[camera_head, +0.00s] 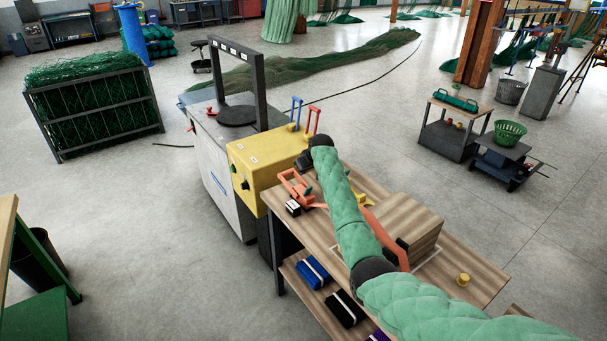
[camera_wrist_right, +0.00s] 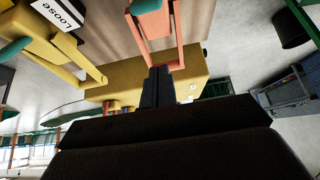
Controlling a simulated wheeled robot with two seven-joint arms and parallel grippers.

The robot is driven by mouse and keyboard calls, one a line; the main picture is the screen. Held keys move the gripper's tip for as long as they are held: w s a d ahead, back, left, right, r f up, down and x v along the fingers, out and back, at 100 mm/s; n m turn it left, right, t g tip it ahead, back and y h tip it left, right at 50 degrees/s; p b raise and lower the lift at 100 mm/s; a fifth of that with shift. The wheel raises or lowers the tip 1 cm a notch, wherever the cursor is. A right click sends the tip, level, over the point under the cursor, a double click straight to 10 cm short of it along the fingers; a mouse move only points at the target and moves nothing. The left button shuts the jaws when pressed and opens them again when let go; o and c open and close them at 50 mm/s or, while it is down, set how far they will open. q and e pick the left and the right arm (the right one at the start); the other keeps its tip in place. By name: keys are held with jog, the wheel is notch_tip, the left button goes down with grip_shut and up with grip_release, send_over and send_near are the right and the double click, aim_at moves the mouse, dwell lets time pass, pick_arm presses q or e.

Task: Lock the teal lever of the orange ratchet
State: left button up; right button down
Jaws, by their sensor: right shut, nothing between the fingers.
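In the right wrist view the orange frame (camera_wrist_right: 166,42) reaches down from the top edge, and a teal piece (camera_wrist_right: 143,6) is cut off there. My right gripper (camera_head: 304,161) is just beyond the ratchet in the head view. In the wrist view its dark fingers (camera_wrist_right: 157,74) are shut and empty, their tips at the orange frame's end; I cannot tell whether they touch. My left gripper is out of view.
A yellow frame (camera_wrist_right: 72,50) with a teal end and a "LOOSE" label (camera_wrist_right: 62,12) show beside the orange one. The yellow machine box (camera_head: 262,165) adjoins the bench. A wooden block (camera_head: 405,225) stands right of my forearm, a yellow knob (camera_head: 463,279) farther right.

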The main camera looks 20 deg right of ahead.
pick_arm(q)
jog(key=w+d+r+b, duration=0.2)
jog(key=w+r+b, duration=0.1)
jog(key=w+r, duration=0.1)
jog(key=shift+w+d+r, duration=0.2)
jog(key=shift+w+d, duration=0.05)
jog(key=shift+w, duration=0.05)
pick_arm(e)
jog(key=s+v, duration=0.1)
jog(key=v, duration=0.8)
jog(key=shift+f, duration=0.35)
jog(key=shift+d+r, duration=0.1)
